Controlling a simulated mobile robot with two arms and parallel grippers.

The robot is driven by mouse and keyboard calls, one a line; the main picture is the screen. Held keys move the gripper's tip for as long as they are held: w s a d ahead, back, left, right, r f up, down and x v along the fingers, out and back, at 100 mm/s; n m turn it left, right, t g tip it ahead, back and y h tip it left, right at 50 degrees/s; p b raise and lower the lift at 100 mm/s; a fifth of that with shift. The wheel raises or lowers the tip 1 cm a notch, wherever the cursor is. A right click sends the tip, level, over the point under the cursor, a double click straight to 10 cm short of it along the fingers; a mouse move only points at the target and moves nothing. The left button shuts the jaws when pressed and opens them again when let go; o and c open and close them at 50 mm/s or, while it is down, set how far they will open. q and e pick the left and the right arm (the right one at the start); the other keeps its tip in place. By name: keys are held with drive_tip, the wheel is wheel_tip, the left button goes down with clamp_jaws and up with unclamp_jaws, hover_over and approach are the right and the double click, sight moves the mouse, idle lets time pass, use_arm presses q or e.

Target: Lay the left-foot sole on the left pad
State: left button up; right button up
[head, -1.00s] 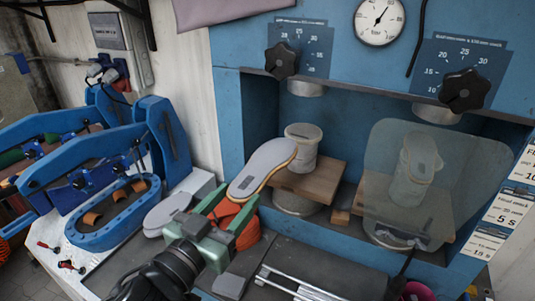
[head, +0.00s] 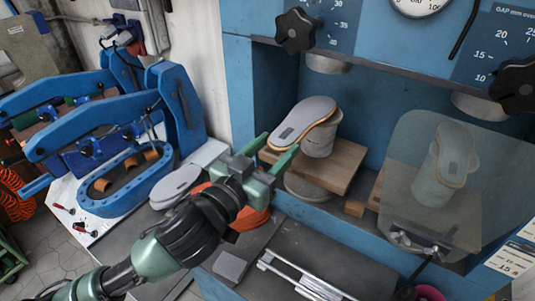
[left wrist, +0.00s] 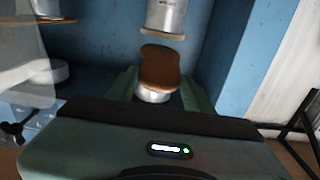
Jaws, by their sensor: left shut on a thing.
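The left-foot sole (head: 312,112) is grey on top with a tan edge. My left gripper (head: 272,152) is shut on its near end. The sole's far end is over the left pad (head: 320,142), a pale round post on a wooden board; I cannot tell if they touch. In the left wrist view the sole's brown side (left wrist: 160,68) shows between the fingers, with a pale round piece (left wrist: 153,95) below it. My right gripper is not in view.
A clear shield (head: 410,195) covers the right station, where another sole (head: 456,150) sits on the right pad. A press head (head: 326,64) hangs above the left pad. Grey soles (head: 178,186) lie on the bench at left, near an orange object (head: 250,218).

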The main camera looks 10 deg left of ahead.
sight(296, 126)
use_arm(q)
drive_tip(key=x, duration=0.2)
drive_tip(key=shift+w+d, duration=0.15)
drive_tip(key=shift+w, duration=0.25)
drive_tip(key=shift+w+d, duration=0.15)
drive_tip(key=shift+w, duration=0.15)
drive_tip(key=x, duration=0.3)
drive_tip(key=b+x, duration=0.1)
drive_tip(key=x, duration=0.1)
drive_tip(key=shift+f, duration=0.3)
drive_tip(key=shift+w+d+f+b, duration=0.15)
drive_tip(key=shift+w+d+f, duration=0.1)
drive_tip(key=shift+w, duration=0.3)
drive_tip(key=shift+w+d+f+b, duration=0.1)
drive_tip(key=shift+w+d+f, duration=0.1)
drive_tip(key=shift+w, duration=0.3)
drive_tip(key=shift+w+d+f+b, duration=0.15)
drive_tip(key=shift+w+f, duration=0.1)
drive_tip(key=shift+w, duration=0.3)
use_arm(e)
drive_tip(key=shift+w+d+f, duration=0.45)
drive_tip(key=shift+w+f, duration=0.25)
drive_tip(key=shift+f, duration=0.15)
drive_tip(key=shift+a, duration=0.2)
use_arm(q)
drive_tip(key=shift+f, duration=0.35)
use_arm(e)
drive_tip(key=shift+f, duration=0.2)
use_arm(q)
drive_tip(key=o, duration=1.3)
